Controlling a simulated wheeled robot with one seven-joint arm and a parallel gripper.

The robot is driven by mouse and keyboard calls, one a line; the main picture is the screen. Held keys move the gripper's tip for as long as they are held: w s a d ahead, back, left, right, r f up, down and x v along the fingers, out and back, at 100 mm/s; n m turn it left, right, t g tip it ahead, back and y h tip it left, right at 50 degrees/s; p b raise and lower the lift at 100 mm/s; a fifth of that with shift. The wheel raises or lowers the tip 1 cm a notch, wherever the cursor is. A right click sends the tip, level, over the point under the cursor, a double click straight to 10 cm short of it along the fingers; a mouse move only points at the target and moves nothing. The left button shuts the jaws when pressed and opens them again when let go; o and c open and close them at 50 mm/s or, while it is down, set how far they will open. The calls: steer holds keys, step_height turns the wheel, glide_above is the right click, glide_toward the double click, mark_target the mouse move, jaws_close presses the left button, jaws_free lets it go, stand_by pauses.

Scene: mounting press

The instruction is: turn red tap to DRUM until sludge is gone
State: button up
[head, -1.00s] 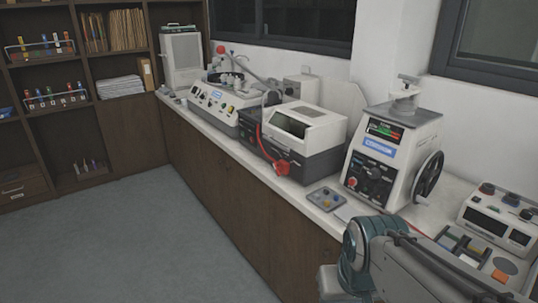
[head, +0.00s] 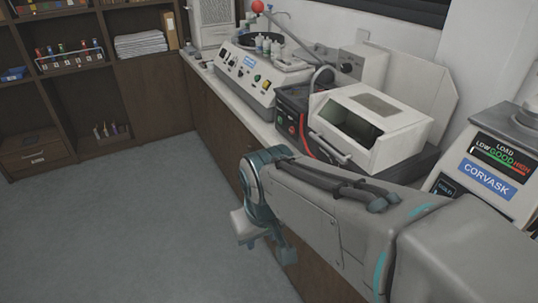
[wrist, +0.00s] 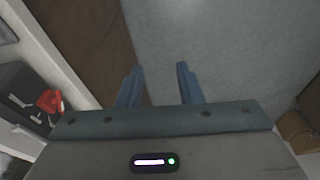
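The red tap (wrist: 50,101) shows in the wrist view at the left, on the front of a dark machine base. In the head view my arm covers the place where it sits, and only part of a red hose (head: 304,128) shows above the arm. My gripper (wrist: 159,75) is open, with its two blue-grey fingers apart and nothing between them. It points down over the floor in front of the bench, to the right of the tap in the wrist view and not touching it. No DRUM marking and no sludge can be made out.
The white-lidded machine (head: 372,125) stands on its dark base. The CORVASK press (head: 492,175) is at the right. A control box with bottles (head: 250,75) stands farther back. Shelves (head: 70,90) line the back left. The grey floor (head: 130,235) is clear.

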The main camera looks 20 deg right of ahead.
steer(key=w+d+f+n+g+h, duration=0.6)
steer(key=d+f+n+h, duration=0.25)
steer(key=d+n, duration=0.35)
steer(key=w+d+f+n+t+h+b, duration=0.15)
steer(key=w+f+n+t+h, duration=0.35)
steer(key=w+n+h, duration=0.85)
steer(key=d+n+y+p, duration=0.1)
steer(key=d+y, duration=0.3)
steer(key=d, duration=1)
steer(key=shift+n+p, duration=0.4)
steer(key=shift+n, duration=0.15)
steer(key=shift+s, duration=0.1)
